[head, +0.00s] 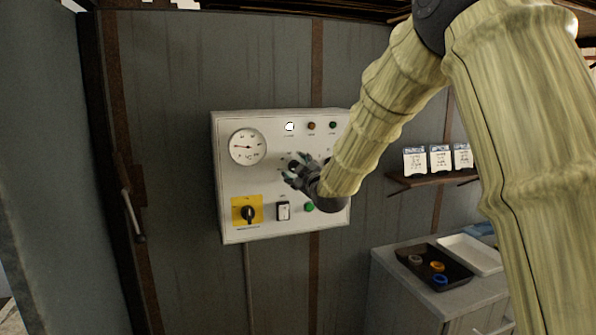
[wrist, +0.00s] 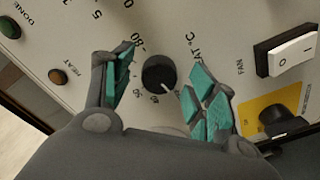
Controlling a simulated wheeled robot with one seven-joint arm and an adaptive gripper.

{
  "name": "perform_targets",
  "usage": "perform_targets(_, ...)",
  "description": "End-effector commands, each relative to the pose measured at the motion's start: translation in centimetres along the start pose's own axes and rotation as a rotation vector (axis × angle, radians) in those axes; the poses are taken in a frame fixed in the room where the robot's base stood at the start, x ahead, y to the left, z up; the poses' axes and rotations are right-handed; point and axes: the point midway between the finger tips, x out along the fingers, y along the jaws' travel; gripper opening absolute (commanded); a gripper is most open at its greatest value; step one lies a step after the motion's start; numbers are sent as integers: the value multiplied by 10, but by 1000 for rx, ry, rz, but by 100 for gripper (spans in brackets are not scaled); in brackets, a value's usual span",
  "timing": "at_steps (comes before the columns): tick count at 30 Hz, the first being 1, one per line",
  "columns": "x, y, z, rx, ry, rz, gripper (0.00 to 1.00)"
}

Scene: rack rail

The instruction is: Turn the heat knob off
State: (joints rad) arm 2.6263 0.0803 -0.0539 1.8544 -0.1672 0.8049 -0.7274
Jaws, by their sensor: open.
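The heat knob (wrist: 158,73) is a small round black knob with a white pointer line on the control box (head: 230,185). In the wrist view it sits between the two open fingers of my gripper (wrist: 163,66), with the teal pads on either side and a gap to each. Its pointer slants toward the lower right of that view. Part of the printed scale around it is hidden by the fingers. In the head view my gripper (head: 297,172) is in front of the middle of the box and covers most of the knob.
A round gauge (head: 248,147) is at the box's upper left. Below are a yellow-plated rotary switch (head: 247,211), a fan rocker switch (head: 283,211) and a green button (head: 309,207). A counter with a dark tray (head: 455,280) and a shelf (head: 430,179) stand to the right.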

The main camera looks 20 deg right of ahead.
Motion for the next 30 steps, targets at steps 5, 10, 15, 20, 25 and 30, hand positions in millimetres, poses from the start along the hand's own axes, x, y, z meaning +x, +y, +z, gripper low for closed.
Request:
perform_targets(5,-19,1,-1,0,1,0,57)
perform_targets(10,-50,0,0,0,0,0,57)
perform_targets(15,-80,1,0,-1,1,1,57)
perform_targets(20,-102,0,0,-1,1,0,57)
perform_targets(25,-115,0,0,-1,0,0,57)
perform_targets(30,-118,0,0,0,0,0,57)
